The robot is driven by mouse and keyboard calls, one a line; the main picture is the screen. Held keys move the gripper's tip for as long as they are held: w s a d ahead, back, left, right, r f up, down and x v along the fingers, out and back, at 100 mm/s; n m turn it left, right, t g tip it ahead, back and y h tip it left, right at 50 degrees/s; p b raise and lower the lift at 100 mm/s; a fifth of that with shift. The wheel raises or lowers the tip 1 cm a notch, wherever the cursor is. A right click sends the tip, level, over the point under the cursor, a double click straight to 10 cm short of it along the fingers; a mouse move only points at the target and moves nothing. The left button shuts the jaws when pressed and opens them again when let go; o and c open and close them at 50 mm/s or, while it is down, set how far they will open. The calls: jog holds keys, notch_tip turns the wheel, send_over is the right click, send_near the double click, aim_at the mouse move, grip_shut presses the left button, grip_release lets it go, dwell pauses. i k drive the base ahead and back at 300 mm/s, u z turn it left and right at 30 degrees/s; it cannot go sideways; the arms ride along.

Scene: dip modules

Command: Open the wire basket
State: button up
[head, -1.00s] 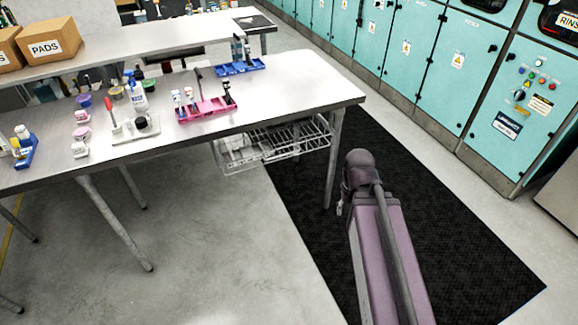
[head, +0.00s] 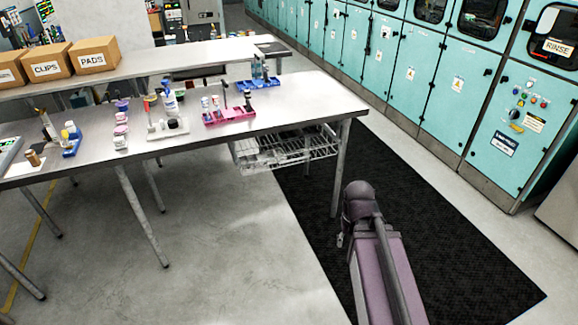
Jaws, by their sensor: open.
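The wire basket (head: 308,153) is a pale metal wire drawer hung under the right part of the long workbench. Its front edge and wire floor show below the tabletop; its rear is hidden under the top. Something whitish lies in its left part, too small to make out. How far it is pulled out I cannot tell. My purple arm rises from the bottom of the head view and ends right of the basket, apart from it.
The workbench (head: 300,99) carries a pink rack (head: 228,117), a blue rack and bottles. Its front right leg (head: 342,175) stands between basket and arm. A black mat (head: 440,235) covers the floor, with teal cabinets (head: 400,75) at right. Floor before the bench is clear.

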aim_at(309, 155)
jog(key=u, duration=0.65)
jog(key=i, duration=0.95)
jog(key=z, duration=0.05)
